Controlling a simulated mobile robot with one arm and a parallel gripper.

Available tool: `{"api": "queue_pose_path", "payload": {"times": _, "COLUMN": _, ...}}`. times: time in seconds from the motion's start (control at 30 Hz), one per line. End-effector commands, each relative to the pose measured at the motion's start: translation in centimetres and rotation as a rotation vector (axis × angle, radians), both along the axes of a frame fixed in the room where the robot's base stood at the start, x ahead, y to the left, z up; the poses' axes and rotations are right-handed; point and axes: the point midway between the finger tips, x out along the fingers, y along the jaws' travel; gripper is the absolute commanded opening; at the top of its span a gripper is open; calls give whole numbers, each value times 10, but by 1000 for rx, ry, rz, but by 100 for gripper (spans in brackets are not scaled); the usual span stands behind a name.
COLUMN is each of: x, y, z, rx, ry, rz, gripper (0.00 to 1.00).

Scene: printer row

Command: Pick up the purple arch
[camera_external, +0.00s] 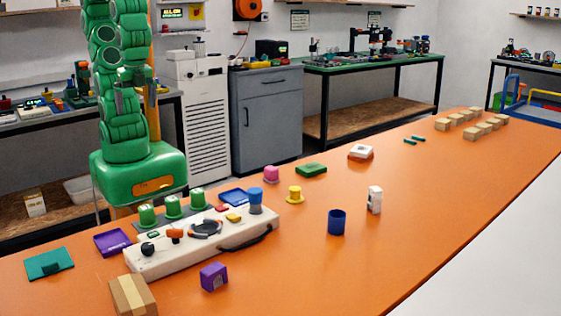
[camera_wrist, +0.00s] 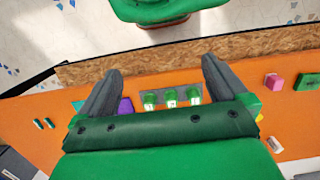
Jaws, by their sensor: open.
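The purple arch (camera_external: 214,277) stands on the orange table near the front, just in front of the white control panel, in the external view. My gripper (camera_external: 133,84) is raised high above my green base at the back left, well away from the arch. In the wrist view its two dark fingers (camera_wrist: 160,66) are spread apart with nothing between them. I cannot make out the arch in the wrist view; a purple patch by the left finger looks like the purple tray.
The white control panel (camera_external: 200,243) with knobs and a handle lies between my base and the arch. A cardboard box (camera_external: 133,296) is left of the arch; a blue cup (camera_external: 337,222) and white bottle (camera_external: 375,200) stand to its right.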

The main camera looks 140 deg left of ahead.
Motion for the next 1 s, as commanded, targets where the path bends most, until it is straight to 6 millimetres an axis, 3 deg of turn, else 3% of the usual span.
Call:
{"api": "queue_pose_path", "payload": {"times": 0.03, "x": 0, "y": 0, "z": 0, "rx": 0, "ry": 0, "rz": 1, "gripper": 97}}
{"api": "queue_pose_path", "payload": {"times": 0.3, "x": 0, "y": 0, "z": 0, "rx": 0, "ry": 0, "rz": 0, "gripper": 62}}
{"api": "queue_pose_path", "payload": {"times": 0.67, "x": 1, "y": 0, "z": 6, "rx": 0, "ry": 0, "rz": -1, "gripper": 62}}
{"api": "queue_pose_path", "payload": {"times": 1.0, "x": 2, "y": 0, "z": 53, "rx": -2, "ry": -3, "rz": 1, "gripper": 62}}
